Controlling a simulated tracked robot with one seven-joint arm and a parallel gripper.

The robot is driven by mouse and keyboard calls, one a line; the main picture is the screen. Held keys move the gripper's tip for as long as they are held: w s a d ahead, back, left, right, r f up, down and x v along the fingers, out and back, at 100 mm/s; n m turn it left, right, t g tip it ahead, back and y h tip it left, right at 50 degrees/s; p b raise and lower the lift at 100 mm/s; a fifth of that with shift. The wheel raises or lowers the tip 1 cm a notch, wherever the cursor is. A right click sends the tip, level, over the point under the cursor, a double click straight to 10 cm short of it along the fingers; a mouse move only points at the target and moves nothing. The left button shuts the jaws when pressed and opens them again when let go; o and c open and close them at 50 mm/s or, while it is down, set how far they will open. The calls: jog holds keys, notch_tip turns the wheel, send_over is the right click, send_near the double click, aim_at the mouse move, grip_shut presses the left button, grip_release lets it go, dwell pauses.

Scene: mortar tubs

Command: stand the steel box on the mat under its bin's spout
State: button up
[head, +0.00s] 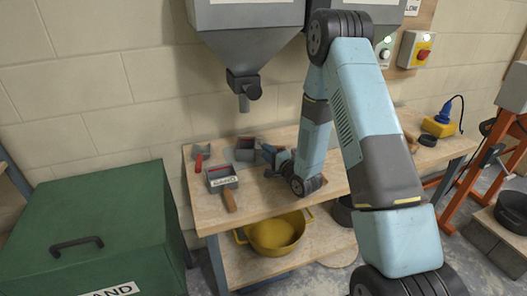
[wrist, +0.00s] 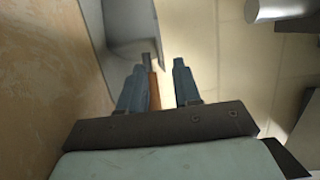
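A small grey steel box (head: 246,149) with red inside sits on the bench below the middle bin's spout (head: 244,102), on or beside a grey mat (head: 229,157); which, I cannot tell. My gripper (head: 268,152) is low over the bench, just right of this box. In the wrist view a grey box wall (wrist: 131,30) lies ahead, and its brown handle (wrist: 154,92) runs between my gripper's fingers (wrist: 164,68). The handle is nearer the left finger, with a gap to the right finger. A second box (head: 222,182), with a label and a wooden handle, stands nearer the front edge.
Another grey and red item (head: 201,152) lies at the bench's back left. A green lidded chest (head: 100,225) stands left of the bench (head: 257,208). A yellow tub (head: 275,235) is on the lower shelf. A grey hopper (head: 245,45) hangs above.

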jog(key=v, duration=1.1)
